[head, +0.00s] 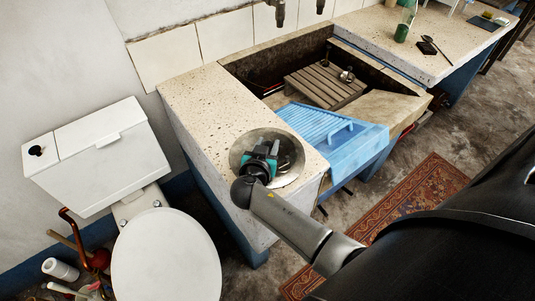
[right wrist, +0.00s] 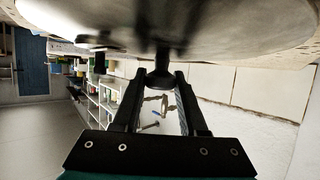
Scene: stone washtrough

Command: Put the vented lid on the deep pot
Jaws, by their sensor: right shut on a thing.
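The lid (head: 290,157) is a round, shiny metal disc over the near left end of the speckled stone counter. I cannot tell whether it touches the stone. My right gripper (head: 262,152) is over its middle. In the right wrist view, the lid (right wrist: 240,30) fills the top, and my right gripper (right wrist: 163,78) is shut on its dark knob (right wrist: 160,70). The vents cannot be made out for sure. I cannot pick out the deep pot in either view. My left gripper is not in view.
A blue ribbed drainer (head: 322,130) lies right of the lid, across the trough edge. The stone trough (head: 395,105) holds a wooden rack (head: 318,88) with a small metal thing (head: 347,76). A green bottle (head: 403,30) stands on the far counter (head: 375,28). A toilet (head: 165,255) is at left.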

